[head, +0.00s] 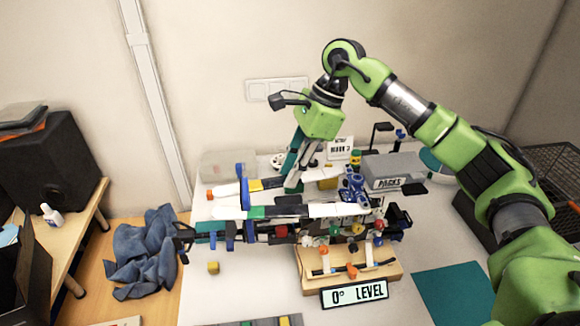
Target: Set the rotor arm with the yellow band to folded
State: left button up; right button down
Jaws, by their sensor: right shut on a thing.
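The rotor arm with the yellow band (226,190) is the white arm at the upper left of the model, its yellow band near mid-length. It points left, roughly alongside a white arm with a green band (230,213). My right gripper (292,183) reaches down from above and is shut on the yellow-banded arm near its right end. The fingers hide that end and its joint. My left gripper is out of view.
A blue upright propeller (241,180) stands close left of the fingers. A blue piece (352,184) rises to the right. A grey box (392,170) is behind. A "0° LEVEL" sign (354,293) is in front.

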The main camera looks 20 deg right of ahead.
jog(key=shift+s, duration=0.1)
dwell(0.3)
jog(key=c, duration=1.7)
grip_release()
jog(key=v, duration=1.2)
jog(key=shift+r, duration=0.1)
